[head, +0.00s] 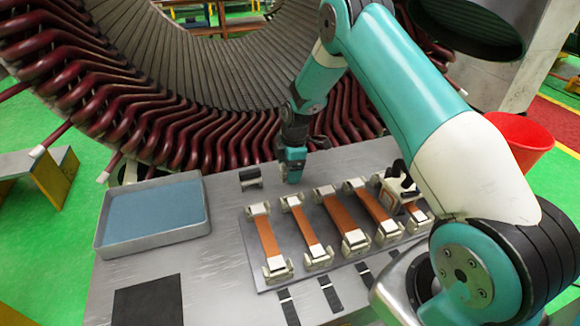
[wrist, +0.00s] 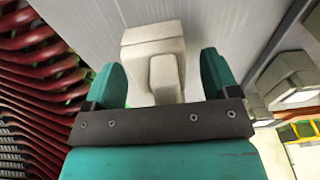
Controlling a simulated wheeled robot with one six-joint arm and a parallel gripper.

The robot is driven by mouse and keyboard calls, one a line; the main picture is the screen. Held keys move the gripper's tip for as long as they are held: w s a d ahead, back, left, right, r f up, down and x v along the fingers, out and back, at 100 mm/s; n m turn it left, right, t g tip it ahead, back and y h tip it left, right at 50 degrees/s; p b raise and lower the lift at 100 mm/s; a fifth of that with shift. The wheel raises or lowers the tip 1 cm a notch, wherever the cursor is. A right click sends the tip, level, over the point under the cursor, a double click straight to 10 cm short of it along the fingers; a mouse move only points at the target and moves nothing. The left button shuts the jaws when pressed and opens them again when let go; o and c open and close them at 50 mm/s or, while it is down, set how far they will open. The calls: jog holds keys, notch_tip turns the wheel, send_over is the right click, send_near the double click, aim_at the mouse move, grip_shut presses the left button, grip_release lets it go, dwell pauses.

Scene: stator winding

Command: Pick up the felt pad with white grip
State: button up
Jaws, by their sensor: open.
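A pale white block with a raised, rounded grip (wrist: 165,78) stands on the grey tabletop in the wrist view, and it looks like the felt pad with white grip. It shows between and beyond my two teal fingers. My gripper (wrist: 160,68) is open, with one finger on each side of the grip; I see no clear contact. In the head view my gripper (head: 292,172) points down near the back of the table, and I cannot make out the white block there. A small dark block with a pale patch (head: 250,178) stands left of my gripper.
A plate with several brown bars in pale clamps (head: 268,240) lies in front of my gripper. A blue-lined tray (head: 205,222) is at left, a white-and-black tool (head: 398,187) at right. The stator's dark red coils (head: 200,150) rise behind the table.

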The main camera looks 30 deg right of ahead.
jog(key=c, duration=1)
jog(key=shift+c, duration=0.2)
jog(key=shift+r, duration=0.15)
